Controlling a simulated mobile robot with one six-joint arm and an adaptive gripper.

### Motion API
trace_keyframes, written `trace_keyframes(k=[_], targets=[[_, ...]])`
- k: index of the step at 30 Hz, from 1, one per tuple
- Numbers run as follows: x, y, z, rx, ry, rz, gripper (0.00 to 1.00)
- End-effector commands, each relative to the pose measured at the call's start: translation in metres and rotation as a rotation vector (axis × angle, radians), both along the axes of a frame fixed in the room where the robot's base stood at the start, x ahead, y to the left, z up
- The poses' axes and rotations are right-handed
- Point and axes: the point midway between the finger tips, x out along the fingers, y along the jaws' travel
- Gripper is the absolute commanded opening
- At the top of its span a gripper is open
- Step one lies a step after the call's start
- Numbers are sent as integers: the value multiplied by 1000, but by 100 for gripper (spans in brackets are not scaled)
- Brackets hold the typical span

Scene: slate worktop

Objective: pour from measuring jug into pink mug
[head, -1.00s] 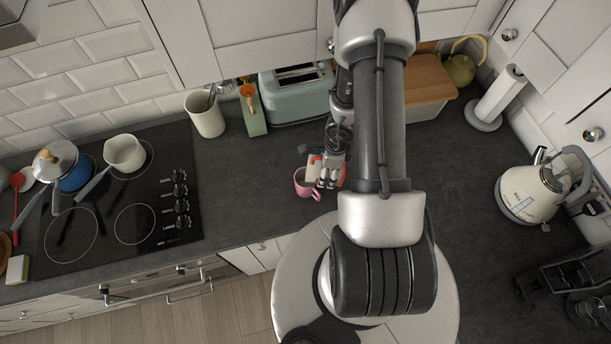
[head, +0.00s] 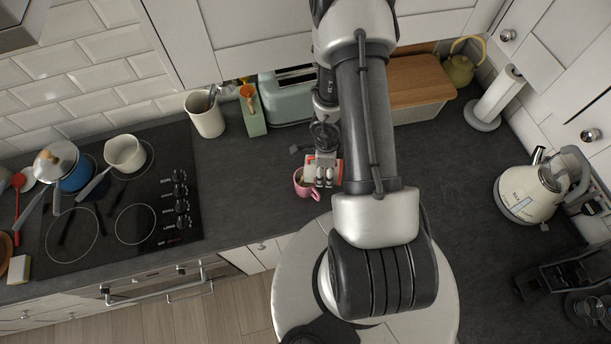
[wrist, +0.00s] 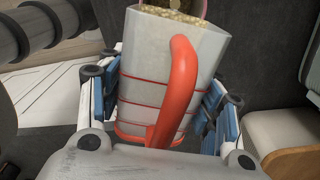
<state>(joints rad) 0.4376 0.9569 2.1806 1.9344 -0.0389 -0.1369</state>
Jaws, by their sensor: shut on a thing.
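The measuring jug (wrist: 150,75) is pale with red lines and a red handle. In the wrist view it sits between my gripper's blue-padded fingers (wrist: 160,110), and its mouth points toward the top of the picture. Pale grainy contents show at its rim. In the head view the jug (head: 310,172) is mostly hidden by my gripper (head: 326,176), which is shut on it. The pink mug (head: 300,189) stands on the worktop just below and left of the jug. Part of its pink rim shows behind the jug's mouth in the wrist view. Its inside is mostly hidden.
A mint toaster (head: 287,98), a green block (head: 251,118) and a cream utensil pot (head: 204,115) stand behind. The hob (head: 120,200) with pans is at left. A kettle (head: 530,190) is at right. Worktop left of the mug is clear.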

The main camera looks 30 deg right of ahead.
Motion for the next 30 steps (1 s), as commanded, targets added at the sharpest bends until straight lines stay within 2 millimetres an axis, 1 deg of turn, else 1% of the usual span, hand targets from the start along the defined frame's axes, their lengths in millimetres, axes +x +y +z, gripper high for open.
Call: trace_keyframes(k=[30], targets=[[4,5,6,-83,65,1,32]])
